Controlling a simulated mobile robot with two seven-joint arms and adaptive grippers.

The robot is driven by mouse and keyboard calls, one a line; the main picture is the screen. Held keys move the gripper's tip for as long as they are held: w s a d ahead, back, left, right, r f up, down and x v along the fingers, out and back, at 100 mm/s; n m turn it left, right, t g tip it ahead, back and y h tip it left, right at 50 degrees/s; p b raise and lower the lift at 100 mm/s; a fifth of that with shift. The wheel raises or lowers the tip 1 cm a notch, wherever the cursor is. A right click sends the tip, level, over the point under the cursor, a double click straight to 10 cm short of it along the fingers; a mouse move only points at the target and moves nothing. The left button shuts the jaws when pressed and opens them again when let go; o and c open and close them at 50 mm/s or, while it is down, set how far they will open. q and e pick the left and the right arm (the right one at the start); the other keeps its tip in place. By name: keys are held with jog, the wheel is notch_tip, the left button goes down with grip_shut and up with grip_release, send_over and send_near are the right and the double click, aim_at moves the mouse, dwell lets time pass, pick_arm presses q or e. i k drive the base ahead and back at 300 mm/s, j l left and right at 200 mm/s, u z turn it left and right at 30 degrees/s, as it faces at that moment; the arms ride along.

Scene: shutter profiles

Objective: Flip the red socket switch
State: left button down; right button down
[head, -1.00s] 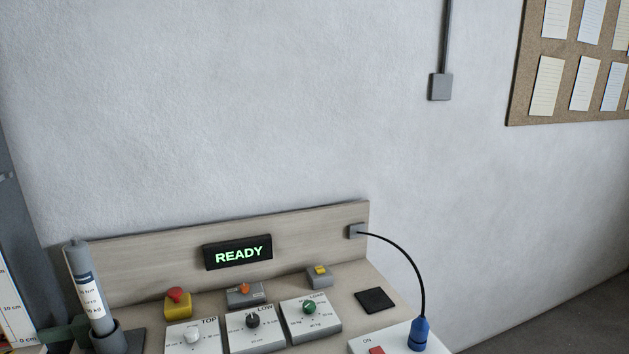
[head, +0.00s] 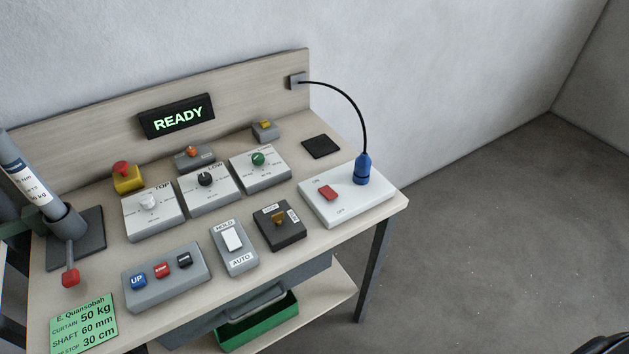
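The red socket switch (head: 327,193) is a small red rocker on a white socket box (head: 345,211) at the right end of the bench. The box is marked ON on the far side of the rocker and OFF on the near side. Which way the rocker is tipped is too small to tell. A blue plug (head: 362,170) with a black cable stands in the box, right of the rocker. Neither of my grippers shows in the head view.
A display (head: 176,117) reads READY. Floor at right is clear.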

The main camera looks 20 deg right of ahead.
aim_at(328, 193)
jog(key=i+l+u, duration=0.1)
jog(key=l+u, duration=0.25)
jog(key=l, duration=0.25)
jog(key=l+u, duration=0.35)
jog(key=l, duration=0.25)
jog(key=k+l+u, duration=0.1)
jog(key=l+u, duration=0.3)
jog(key=l, duration=0.2)
jog(key=k+l, duration=0.1)
jog(key=l, duration=0.8)
jog(key=k+l, duration=0.15)
jog(key=l, duration=0.8)
